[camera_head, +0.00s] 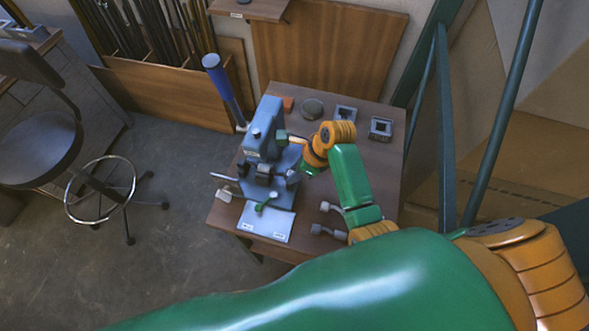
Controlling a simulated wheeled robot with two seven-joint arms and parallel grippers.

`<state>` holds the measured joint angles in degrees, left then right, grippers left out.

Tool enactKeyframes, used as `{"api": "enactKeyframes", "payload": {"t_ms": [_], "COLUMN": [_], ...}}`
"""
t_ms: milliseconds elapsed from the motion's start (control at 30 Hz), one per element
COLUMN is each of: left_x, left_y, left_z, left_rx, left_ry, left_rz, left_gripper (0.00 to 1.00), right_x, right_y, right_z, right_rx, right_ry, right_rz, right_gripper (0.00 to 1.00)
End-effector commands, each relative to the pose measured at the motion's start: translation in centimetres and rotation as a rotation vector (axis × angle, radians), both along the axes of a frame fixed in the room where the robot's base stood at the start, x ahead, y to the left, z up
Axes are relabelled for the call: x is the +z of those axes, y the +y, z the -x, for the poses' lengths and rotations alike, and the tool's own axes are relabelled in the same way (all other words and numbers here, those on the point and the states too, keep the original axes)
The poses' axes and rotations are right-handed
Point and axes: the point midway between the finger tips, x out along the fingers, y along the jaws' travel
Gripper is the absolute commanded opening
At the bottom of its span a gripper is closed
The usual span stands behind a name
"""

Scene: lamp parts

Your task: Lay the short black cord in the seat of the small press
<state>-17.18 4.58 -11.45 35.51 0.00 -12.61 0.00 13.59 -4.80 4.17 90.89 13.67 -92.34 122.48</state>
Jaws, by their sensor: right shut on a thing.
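The small press (262,140) is blue-grey and stands upright on the small wooden table, its long dark-blue lever (221,83) raised to the upper left. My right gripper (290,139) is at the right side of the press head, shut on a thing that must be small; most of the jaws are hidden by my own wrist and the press. The short black cord cannot be made out as a separate shape in this view. The seat of the press is too small and shadowed to show whether anything lies in it. My left gripper is out of view.
A pale blue mat (277,226) lies in front of the press. Grey knobbed parts (326,231) lie right of it. An orange block (287,103), a round dark dish (313,108) and two square grey fixtures (380,128) stand along the back. A stool (39,144) stands left.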

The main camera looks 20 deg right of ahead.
Motion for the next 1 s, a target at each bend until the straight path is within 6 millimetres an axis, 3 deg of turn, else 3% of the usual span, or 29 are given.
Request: {"api": "enactKeyframes", "payload": {"t_ms": [467,500,600,867,1000], "left_x": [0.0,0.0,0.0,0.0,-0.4], "left_y": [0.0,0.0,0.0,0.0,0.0], "left_z": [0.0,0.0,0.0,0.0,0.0], "left_rx": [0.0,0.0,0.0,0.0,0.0], "left_ry": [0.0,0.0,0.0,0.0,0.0], "left_rz": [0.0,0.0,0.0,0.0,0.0], "left_gripper": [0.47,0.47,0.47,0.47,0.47], "right_x": [-0.3,-0.3,-0.3,-0.3,1.0], "right_y": [0.0,0.0,0.0,0.0,-0.5], "right_z": [0.0,0.0,0.0,0.0,0.2], "right_rx": [-0.001,0.0,0.0,0.0,-0.001], "right_ry": [0.0,-0.001,-0.001,0.0,-0.005], "right_rz": [0.0,0.001,0.001,0.0,0.0], "right_gripper": [0.0,0.42,0.69,0.69,0.69]}}
